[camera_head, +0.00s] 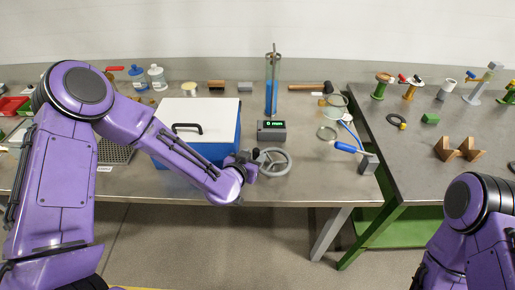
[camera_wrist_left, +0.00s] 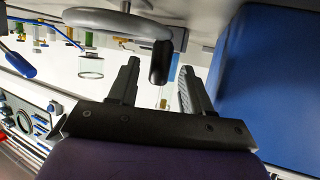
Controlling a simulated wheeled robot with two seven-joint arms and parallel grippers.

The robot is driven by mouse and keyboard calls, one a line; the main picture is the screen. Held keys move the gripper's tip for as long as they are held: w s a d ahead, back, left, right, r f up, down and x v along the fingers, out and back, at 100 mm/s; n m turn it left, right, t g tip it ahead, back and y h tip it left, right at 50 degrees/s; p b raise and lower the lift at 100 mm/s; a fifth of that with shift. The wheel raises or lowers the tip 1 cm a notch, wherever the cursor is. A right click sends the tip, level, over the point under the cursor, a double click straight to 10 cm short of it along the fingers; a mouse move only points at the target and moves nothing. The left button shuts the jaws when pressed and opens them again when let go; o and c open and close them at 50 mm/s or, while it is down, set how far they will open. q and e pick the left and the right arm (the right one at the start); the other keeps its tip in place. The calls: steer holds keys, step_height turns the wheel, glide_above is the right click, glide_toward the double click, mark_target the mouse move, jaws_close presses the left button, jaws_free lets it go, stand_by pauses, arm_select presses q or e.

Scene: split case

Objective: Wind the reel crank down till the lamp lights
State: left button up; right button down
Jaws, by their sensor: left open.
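The grey reel crank wheel (camera_head: 274,162) is near the front edge of the steel table, in front of a dark box with a lit green display (camera_head: 271,130). My left gripper (camera_head: 251,163) is at the wheel's left side. In the left wrist view the wheel rim (camera_wrist_left: 110,20) crosses the top, and its dark crank handle (camera_wrist_left: 160,62) appears between the two fingertips of my open left gripper (camera_wrist_left: 159,68). Contact with the handle cannot be told. I cannot pick out a lamp for certain. My right gripper is out of view.
A blue case with a white lid (camera_head: 198,112) stands left of the wheel, close under my left arm. A clear column with blue liquid (camera_head: 272,90) stands behind the display box. A blue-handled tool (camera_head: 345,147) and grey block (camera_head: 369,163) lie to the right.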

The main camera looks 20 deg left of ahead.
mark_target(258, 156)
arm_select(q)
steer(key=x, duration=0.5)
steer(key=shift+f+p, duration=0.1)
steer(key=shift+p, duration=0.2)
steer(key=shift+s, duration=0.2)
jaws_close()
steer(key=shift+s+n+y, duration=0.1)
steer(key=shift+n+y, duration=0.2)
steer(key=n+y, duration=0.1)
steer(key=y, duration=0.1)
steer(key=s+n+y, duration=0.1)
steer(key=n+y, duration=0.1)
steer(key=shift+s+d+r+n+p, duration=0.2)
steer(key=shift+s+d+n+p, duration=0.05)
steer(key=shift+n+p, duration=0.1)
steer(key=shift+s+d+n+g+y, duration=0.15)
steer(key=shift+s+n+g+y, duration=0.2)
steer(key=shift+n+y, duration=0.45)
steer(key=shift+s+d+n+g+y, duration=0.2)
steer(key=shift+n+g+y, duration=0.25)
steer(key=shift+n+y, duration=0.3)
steer(key=shift+s+d+n+g+y, duration=0.1)
steer(key=shift+s+n+g+y, duration=0.25)
steer(key=shift+n+y, duration=0.45)
steer(key=shift+y, duration=0.25)
